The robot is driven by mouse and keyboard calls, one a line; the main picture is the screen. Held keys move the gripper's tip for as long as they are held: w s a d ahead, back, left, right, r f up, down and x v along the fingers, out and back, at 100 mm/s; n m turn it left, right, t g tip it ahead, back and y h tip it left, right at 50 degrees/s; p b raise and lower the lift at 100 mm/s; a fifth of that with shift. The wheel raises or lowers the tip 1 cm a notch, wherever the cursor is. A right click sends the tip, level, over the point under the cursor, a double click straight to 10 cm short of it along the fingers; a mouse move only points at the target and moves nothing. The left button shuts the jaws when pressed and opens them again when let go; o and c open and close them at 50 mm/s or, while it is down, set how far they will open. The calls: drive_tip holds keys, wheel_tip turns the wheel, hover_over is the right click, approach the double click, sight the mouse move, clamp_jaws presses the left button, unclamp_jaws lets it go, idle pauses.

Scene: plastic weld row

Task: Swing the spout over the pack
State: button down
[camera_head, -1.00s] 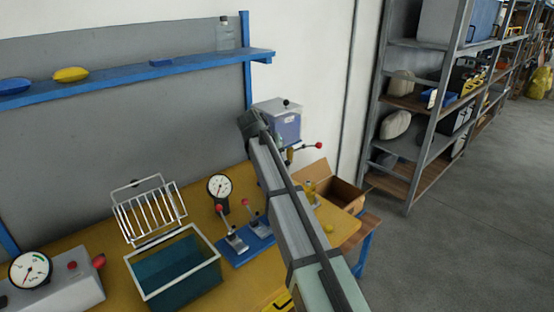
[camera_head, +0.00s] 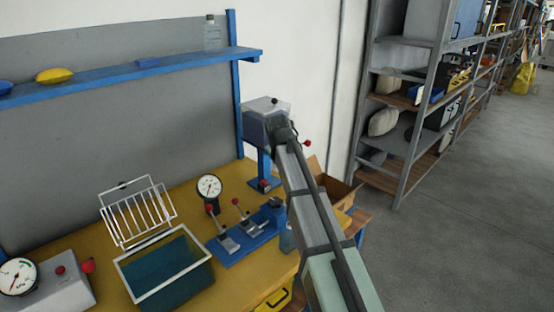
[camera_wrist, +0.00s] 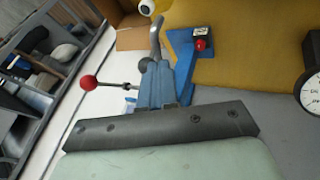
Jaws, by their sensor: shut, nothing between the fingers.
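A grey box-shaped unit (camera_head: 256,125) stands on a blue post (camera_head: 264,162) at the back right of the bench. A red knob (camera_head: 307,143) sticks out at its right. It also shows on a rod in the wrist view (camera_wrist: 88,82). A bent metal tube (camera_wrist: 156,36), probably the spout, is in the wrist view just beyond my gripper (camera_wrist: 158,72). My gripper is shut and empty; in the head view my arm's dark end (camera_head: 281,131) hides its fingers. I cannot tell whether it touches the tube. A yellow item with a white ring (camera_wrist: 147,7), possibly the pack, is partly cut off.
A blue clamp fixture (camera_head: 240,240), a dial gauge (camera_head: 209,188) and a teal tank (camera_head: 165,270) with a wire rack (camera_head: 138,210) stand left of my arm. A cardboard box (camera_head: 338,190) is behind it. A shelf (camera_head: 160,72) runs above the bench.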

drive_tip(key=shift+w+d, duration=0.25)
drive_tip(key=shift+d, duration=0.5)
drive_tip(key=shift+w+d, duration=0.25)
drive_tip(key=shift+d, duration=0.45)
drive_tip(key=s+f+v, duration=0.1)
drive_tip(key=s+v, duration=0.1)
drive_tip(key=v, duration=1)
drive_tip(key=shift+a, duration=0.2)
drive_tip(key=shift+s, duration=0.15)
